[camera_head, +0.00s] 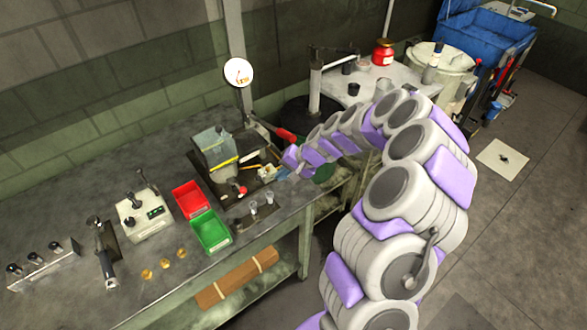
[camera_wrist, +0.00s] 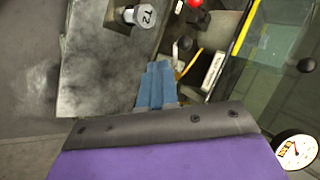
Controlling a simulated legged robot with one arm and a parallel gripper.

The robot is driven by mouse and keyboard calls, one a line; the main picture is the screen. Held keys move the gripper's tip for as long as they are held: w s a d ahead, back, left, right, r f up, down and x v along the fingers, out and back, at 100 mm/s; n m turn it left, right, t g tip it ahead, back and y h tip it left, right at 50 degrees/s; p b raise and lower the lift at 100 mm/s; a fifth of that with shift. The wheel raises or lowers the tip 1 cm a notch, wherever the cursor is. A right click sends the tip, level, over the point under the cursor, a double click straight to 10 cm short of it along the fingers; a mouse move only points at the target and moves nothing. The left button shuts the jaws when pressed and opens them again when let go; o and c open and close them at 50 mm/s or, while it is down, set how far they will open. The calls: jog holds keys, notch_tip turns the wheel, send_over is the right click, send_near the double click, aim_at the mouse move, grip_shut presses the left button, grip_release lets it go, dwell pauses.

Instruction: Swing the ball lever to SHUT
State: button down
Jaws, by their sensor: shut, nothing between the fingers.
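The bolt former (camera_head: 222,160) stands on the bench with a clear guard at its front. In the wrist view a dark ball knob (camera_wrist: 184,44) lies just beyond my fingertips, beside a yellow rod and a pale label plate (camera_wrist: 213,70). A red ball knob (camera_wrist: 195,3) is at the top edge; a red knob also shows in the head view (camera_head: 243,190). Another dark ball (camera_wrist: 306,65) is at the right. I cannot tell which ball belongs to the lever, nor read the plate. My gripper (camera_wrist: 157,84) has its blue fingers together and empty, apart from the knobs; it also shows at the machine's right side (camera_head: 283,172).
A metal post marked T2 (camera_wrist: 138,17) stands near my fingers.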

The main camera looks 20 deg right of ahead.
aim_at(260, 178)
jog(key=a, duration=0.1)
jog(key=w+a+f, duration=0.1)
jog(key=a+f, duration=0.1)
jog(key=shift+w+a+b, duration=0.4)
jog(key=shift+w+a, duration=0.15)
jog(key=shift+w, duration=0.1)
jog(key=shift+d, duration=0.3)
jog(key=shift+w+a+m+p, duration=0.15)
jog(key=shift+a+m+p, duration=0.25)
jog(key=shift+a, duration=0.35)
jog(key=shift+w+a+r+m+t+h+p, duration=0.1)
jog(key=shift+a+r+m+t+h+p, duration=0.2)
jog(key=shift+p, duration=0.45)
jog(key=shift+d+f+m+p, duration=0.2)
jog(key=shift+f+m+p, duration=0.1)
jog(key=shift+m, duration=0.1)
jog(key=shift+w+t, duration=0.1)
jog(key=shift+t, duration=0.2)
